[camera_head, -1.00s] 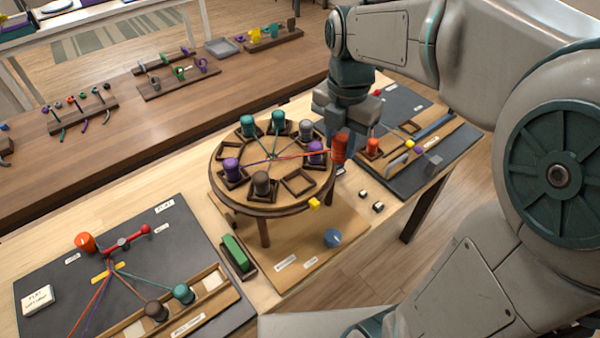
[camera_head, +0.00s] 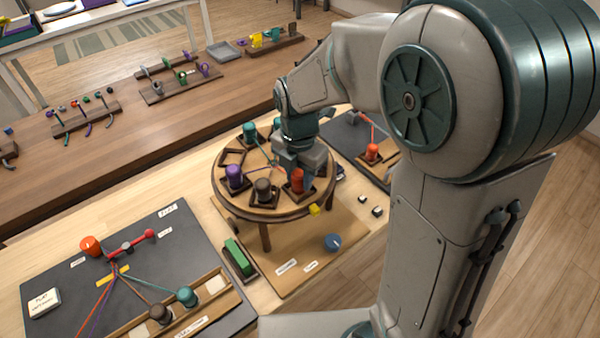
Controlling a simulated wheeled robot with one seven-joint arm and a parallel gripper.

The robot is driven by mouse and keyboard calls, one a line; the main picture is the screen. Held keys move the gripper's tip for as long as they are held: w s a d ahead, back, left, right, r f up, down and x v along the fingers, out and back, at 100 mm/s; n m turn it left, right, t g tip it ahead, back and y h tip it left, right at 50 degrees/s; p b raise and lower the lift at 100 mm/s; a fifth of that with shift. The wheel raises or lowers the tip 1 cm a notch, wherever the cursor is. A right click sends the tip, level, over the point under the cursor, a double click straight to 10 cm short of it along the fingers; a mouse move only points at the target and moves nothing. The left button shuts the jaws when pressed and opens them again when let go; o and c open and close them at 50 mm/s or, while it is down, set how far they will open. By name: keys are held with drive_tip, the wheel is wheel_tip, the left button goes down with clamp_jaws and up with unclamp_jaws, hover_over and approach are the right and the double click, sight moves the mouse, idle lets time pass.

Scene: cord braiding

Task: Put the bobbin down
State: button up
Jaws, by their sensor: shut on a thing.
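The round wooden braiding stand (camera_head: 265,209) stands on the light table with square holders around its top. My gripper (camera_head: 298,174) is over the stand's front right part, pointing down. It is shut on a red-orange bobbin (camera_head: 297,183), which looks upright at a square holder; I cannot tell whether its base rests fully in it. A brown bobbin (camera_head: 264,190) is just left of it, then a purple bobbin (camera_head: 234,175). A teal bobbin (camera_head: 250,131) is at the back. My gripper and arm hide much of the stand's centre and back right.
A dark board (camera_head: 190,235) with bobbins and cords lies front left. A green block (camera_head: 238,257) in a tray and a blue round piece (camera_head: 332,242) lie near the stand. Another dark board (camera_head: 345,130) with an orange bobbin (camera_head: 373,152) is at right, partly behind my arm.

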drive_tip(key=shift+f+b, duration=0.35)
drive_tip(key=o, duration=1)
